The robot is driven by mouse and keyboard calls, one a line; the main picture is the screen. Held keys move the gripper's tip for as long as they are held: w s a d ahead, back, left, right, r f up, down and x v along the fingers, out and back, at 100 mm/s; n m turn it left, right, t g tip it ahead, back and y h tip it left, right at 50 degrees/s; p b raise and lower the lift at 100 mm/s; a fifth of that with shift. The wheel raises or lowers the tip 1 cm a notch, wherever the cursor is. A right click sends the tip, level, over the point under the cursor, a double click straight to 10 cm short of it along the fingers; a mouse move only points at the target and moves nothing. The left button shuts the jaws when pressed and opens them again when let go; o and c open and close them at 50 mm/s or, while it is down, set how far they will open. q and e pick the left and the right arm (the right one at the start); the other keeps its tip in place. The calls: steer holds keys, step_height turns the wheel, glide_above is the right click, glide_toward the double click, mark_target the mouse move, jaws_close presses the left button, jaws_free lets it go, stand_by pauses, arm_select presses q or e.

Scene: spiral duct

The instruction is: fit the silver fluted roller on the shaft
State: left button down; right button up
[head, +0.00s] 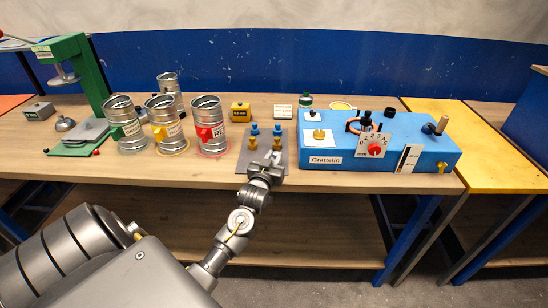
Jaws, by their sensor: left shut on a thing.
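My left gripper (270,165) is at the front of a grey plate (244,160) on the bench. It is shut on a small grey piece that blends with the fingers. This is most likely the silver fluted roller, as no other one shows clearly. Its flutes are too small to make out. Two brass-coloured pieces with blue tops, a left one (253,142) and a right one (277,143), stand on the plate just behind the gripper. A tilted grey stub (441,126), which may be the shaft, stands on the right end of the blue machine (330,152). My right gripper is not in view.
Several open cans stand left of the plate, including a red-labelled can (208,125). A green press (82,85) stands farther left. The blue machine carries a dial (375,148) and knobs. A yellow table (480,150) adjoins on the right.

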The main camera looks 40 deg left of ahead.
arm_select(q)
steer(key=shift+f, duration=0.1)
steer(key=shift+f, duration=0.15)
steer(key=c, duration=1.3)
jaws_free()
steer(key=shift+r, duration=0.25)
steer(key=shift+s+d+f, duration=0.15)
steer(key=shift+s, duration=0.1)
steer(key=b+v, duration=0.2)
steer(key=v, duration=0.9)
steer(key=shift+s+d, duration=0.1)
steer(key=shift+s, duration=0.1)
